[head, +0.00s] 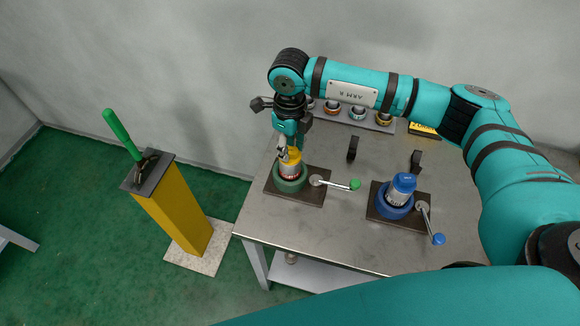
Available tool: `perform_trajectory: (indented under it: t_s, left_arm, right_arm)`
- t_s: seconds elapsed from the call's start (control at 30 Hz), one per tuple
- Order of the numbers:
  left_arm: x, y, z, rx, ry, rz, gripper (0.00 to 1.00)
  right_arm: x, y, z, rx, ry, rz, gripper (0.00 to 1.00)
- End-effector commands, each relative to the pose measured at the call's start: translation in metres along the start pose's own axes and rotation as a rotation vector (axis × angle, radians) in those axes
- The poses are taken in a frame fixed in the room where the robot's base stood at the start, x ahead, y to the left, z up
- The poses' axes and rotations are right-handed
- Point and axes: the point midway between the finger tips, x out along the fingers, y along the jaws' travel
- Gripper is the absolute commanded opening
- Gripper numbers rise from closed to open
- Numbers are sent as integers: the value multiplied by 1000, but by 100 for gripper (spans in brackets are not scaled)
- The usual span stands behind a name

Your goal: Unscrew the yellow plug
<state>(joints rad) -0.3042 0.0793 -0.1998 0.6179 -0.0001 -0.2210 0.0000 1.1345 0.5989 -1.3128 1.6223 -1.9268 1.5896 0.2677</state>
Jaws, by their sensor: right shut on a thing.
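The yellow plug (291,156) sits on top of a silver pipe piece (291,171) held upright in the green round vise (290,183) on a dark plate. My right gripper (289,150) comes down from above and is shut on the yellow plug, with its fingers covering part of it. The threads between plug and pipe are too small to judge. My left gripper is not in view.
A blue vise (395,205) holds a blue-capped pipe (402,185) at right. Two lever handles, green-tipped (354,185) and blue-tipped (438,239), stick out from the vises. Several ring-shaped parts sit on a rack behind. A yellow pedestal (175,215) with a green lever stands left.

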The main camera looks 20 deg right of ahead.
Motion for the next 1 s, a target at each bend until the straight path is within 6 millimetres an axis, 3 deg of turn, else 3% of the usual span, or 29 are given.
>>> perform_trajectory:
  t_s: [0.17, 1.0]
  left_arm:
    - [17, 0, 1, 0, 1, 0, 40]
    - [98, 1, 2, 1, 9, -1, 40]
  right_arm:
    - [5, 0, 0, -128, -2, -1, 1]
    - [3, 0, 0, -1159, 1, -1, 1]
